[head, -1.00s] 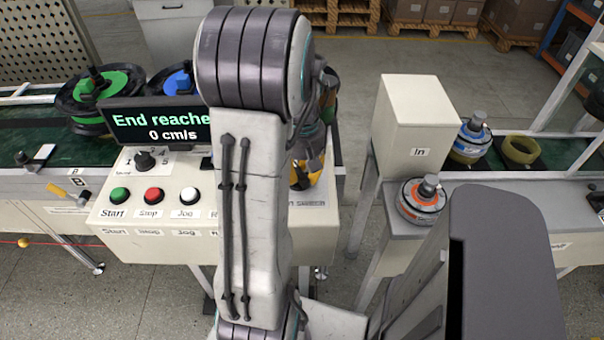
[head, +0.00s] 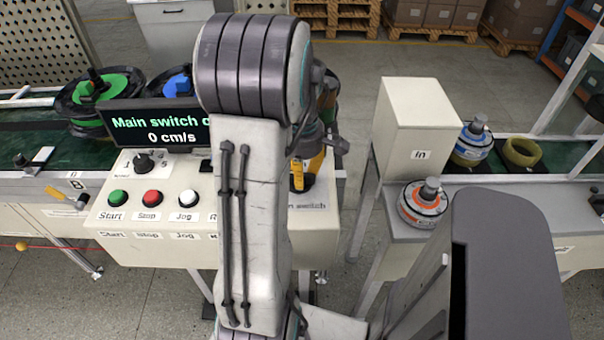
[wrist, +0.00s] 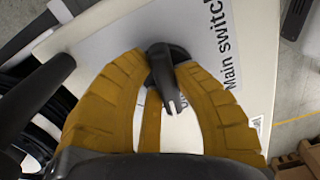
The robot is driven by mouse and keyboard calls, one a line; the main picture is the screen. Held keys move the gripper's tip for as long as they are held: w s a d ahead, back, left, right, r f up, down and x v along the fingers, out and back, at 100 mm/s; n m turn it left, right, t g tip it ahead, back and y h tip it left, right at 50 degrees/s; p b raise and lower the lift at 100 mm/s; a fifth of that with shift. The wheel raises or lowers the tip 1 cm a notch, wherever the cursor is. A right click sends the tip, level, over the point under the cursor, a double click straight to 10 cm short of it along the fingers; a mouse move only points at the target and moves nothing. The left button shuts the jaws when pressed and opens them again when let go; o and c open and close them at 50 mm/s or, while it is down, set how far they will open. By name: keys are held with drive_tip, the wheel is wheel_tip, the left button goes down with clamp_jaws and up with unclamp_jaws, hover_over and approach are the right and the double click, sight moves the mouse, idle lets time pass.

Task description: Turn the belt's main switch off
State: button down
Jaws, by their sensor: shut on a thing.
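The belt's main switch (wrist: 166,80) is a black rotary knob with a grey pointer, beside the printed "Main switch" label in the wrist view. The yellow fingers of my gripper (wrist: 165,75) are shut on the knob, one on each side. In the head view my gripper (head: 310,165) shows as a yellow patch at the right of the control panel (head: 225,240), mostly hidden behind my arm. The display (head: 155,128) reads "Main switch o…", cut off by my arm, and "0 cm/s".
Green, red and white buttons (head: 152,198) and a selector knob (head: 143,163) sit on the panel's left. A white box (head: 418,125) marked "In" stands to the right, with an orange-and-grey hub motor (head: 423,203) near it. Belts with wheels run behind.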

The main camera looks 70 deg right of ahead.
drive_tip(key=shift+f+n, duration=0.1)
drive_tip(key=shift+n, duration=0.7)
drive_tip(key=c, duration=0.9)
unclamp_jaws()
drive_tip(key=shift+w, duration=0.1)
drive_tip(key=shift+c, duration=0.2)
wheel_tip(320, 180, up, 12)
idle(0.5)
